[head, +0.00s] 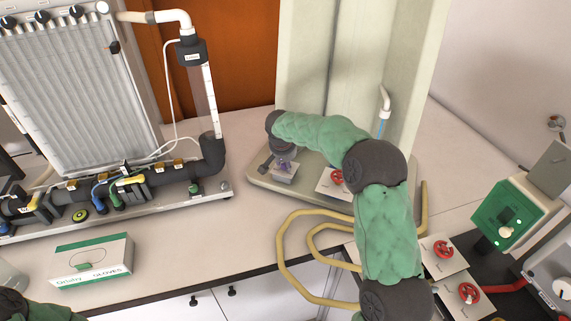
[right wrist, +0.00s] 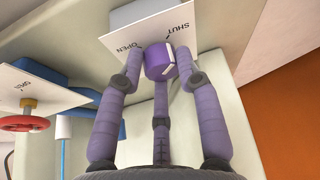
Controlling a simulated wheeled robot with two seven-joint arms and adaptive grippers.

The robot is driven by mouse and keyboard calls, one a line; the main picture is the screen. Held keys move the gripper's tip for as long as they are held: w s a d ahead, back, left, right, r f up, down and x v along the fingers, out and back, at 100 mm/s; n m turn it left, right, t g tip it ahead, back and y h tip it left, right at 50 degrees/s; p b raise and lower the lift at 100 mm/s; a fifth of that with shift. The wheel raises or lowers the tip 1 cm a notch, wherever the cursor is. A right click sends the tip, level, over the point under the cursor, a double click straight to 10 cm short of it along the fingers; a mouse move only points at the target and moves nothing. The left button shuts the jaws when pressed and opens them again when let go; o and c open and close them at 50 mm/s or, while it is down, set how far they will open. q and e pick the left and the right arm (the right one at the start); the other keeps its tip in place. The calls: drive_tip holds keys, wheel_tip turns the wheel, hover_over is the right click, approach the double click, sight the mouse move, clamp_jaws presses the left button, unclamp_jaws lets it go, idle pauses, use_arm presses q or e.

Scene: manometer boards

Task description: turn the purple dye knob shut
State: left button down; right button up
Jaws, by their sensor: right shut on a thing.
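The purple dye knob (right wrist: 157,62) sits on a white plate (right wrist: 204,18) printed OPEN and SHUT in the right wrist view. A white mark shows on the knob's face; I cannot tell surely which word it points to. My right gripper (right wrist: 160,68) has its purple fingers around the knob and is shut on it. In the head view my right gripper (head: 282,152) reaches down to the small plate with the purple knob (head: 284,166), which it partly covers. My left gripper is outside the frames; only some of my left arm shows at the bottom left.
A red valve wheel (head: 336,176) on a plate stands close right of the purple knob; it also shows in the wrist view (right wrist: 25,123). More red wheels (head: 444,250) sit nearer. A yellow hose (head: 284,250) loops in front. A glove box (head: 90,259) lies left.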

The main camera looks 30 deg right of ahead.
drive_tip(key=shift+w+d+r, duration=0.1)
drive_tip(key=shift+w+r, duration=0.2)
drive_tip(key=shift+r, duration=0.1)
drive_tip(key=o, duration=1)
drive_tip(key=shift+c, duration=0.2)
drive_tip(key=shift+o, duration=0.7)
drive_tip(key=shift+f, duration=0.25)
drive_tip(key=v, duration=1.2)
drive_tip(key=shift+f, duration=0.1)
